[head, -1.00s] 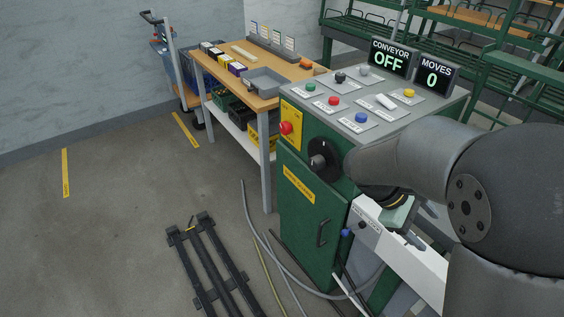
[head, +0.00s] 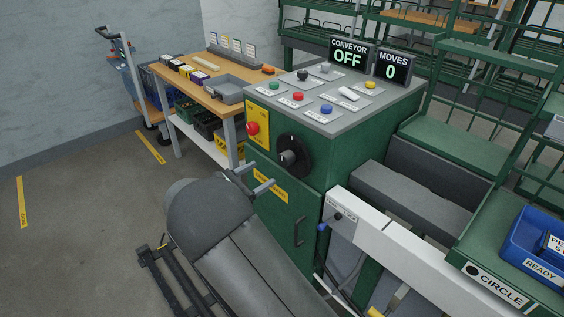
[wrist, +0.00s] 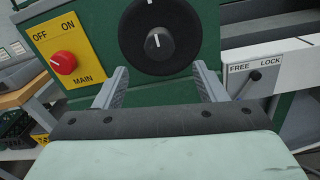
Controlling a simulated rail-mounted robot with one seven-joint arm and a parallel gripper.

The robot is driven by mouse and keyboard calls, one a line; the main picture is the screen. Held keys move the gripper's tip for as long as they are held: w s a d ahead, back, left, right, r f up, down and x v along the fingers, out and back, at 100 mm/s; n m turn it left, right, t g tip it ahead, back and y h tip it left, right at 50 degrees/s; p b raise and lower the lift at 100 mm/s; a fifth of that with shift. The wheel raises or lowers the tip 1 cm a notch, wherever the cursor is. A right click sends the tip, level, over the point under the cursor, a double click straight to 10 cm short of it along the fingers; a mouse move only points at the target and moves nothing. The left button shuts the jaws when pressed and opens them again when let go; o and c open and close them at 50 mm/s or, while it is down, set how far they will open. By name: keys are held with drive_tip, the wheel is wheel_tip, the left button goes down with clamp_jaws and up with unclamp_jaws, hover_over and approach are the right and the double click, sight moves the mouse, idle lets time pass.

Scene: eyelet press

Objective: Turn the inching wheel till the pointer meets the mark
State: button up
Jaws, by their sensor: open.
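A black round wheel (head: 295,157) with a raised hub is on the front of the green cabinet (head: 285,220). In the wrist view the wheel (wrist: 182,38) is at the top centre, partly cut off by the frame edge. A white line (wrist: 156,41) on its hub points nearly straight up. A small white tick shows above it on the wheel at the frame's top edge. My gripper (head: 254,178) is open and empty, in front of the cabinet, left of and below the wheel in the head view. In the wrist view its fingers (wrist: 162,84) are spread below the wheel, apart from it.
A red MAIN knob (wrist: 63,63) on a yellow OFF/ON plate is left of the wheel. A FREE/LOCK lever (wrist: 252,78) is on a white rail to the right. Buttons cover the cabinet top. Displays read CONVEYOR OFF (head: 348,57) and MOVES 0 (head: 393,67).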

sight(282, 162)
drive_tip(key=x, duration=1)
drive_tip(key=c, duration=1.4)
drive_tip(key=shift+a+f, duration=0.1)
drive_tip(key=shift+a, duration=0.05)
drive_tip(key=shift+b, duration=0.3)
